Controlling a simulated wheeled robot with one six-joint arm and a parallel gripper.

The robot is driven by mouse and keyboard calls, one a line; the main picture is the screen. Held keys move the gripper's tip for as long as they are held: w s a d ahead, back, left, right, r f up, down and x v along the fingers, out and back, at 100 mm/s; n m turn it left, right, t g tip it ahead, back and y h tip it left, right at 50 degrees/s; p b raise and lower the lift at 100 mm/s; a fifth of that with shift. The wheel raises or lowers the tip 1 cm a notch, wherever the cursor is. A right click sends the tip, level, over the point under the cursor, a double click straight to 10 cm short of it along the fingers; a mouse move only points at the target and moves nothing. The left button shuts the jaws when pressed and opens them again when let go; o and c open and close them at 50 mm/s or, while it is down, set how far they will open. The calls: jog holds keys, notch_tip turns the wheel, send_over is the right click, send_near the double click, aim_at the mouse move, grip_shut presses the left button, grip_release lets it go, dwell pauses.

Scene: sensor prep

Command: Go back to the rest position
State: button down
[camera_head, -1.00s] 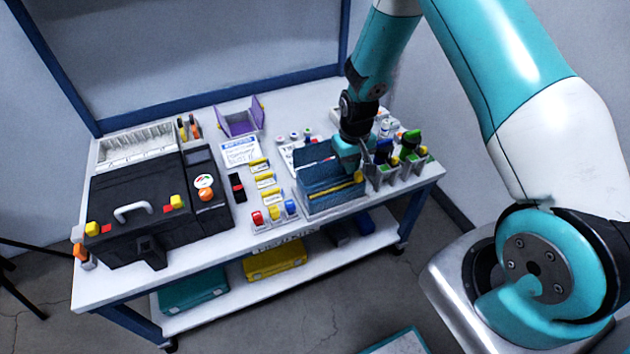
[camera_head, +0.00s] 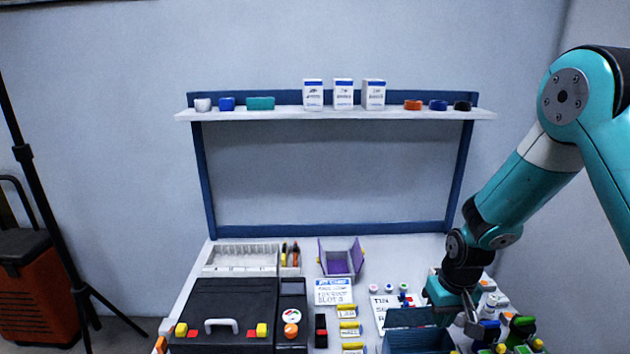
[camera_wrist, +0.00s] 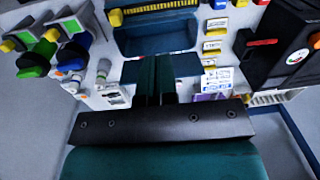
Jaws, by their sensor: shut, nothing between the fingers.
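My gripper (camera_head: 466,316) is above the right part of the bench, close to the blue open box (camera_head: 418,341). In the wrist view the two dark fingers (camera_wrist: 163,65) are together with nothing held between them. The blue box (camera_wrist: 160,38) shows just beyond the fingertips, with a yellow strip along its edge. My arm reaches down from the right side of the head view, bent at the elbow. The fingertips are small and partly hard to make out in the head view.
A black case (camera_head: 225,305) fills the bench's left. A purple open box (camera_head: 341,257) sits at the back. A wall shelf (camera_head: 330,114) holds boxes. Air above the bench's middle is clear.

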jog(key=s+a+r+n+y+p, duration=0.1)
jog(key=s+a+r, duration=0.3)
jog(key=r, duration=0.4)
jog(key=s+a+r+n+y, duration=0.1)
jog(key=s+a+r, duration=0.3)
jog(key=r, duration=0.4)
jog(key=s+a+r+n, duration=0.2)
jog(key=s+r, duration=0.3)
jog(key=s, duration=0.3)
jog(key=s+a+r+n+y+p, duration=0.1)
jog(key=s+a+r+n, duration=0.1)
jog(key=s+r, duration=0.4)
jog(key=shift+s+a, duration=0.6)
jog(key=shift+s, duration=0.55)
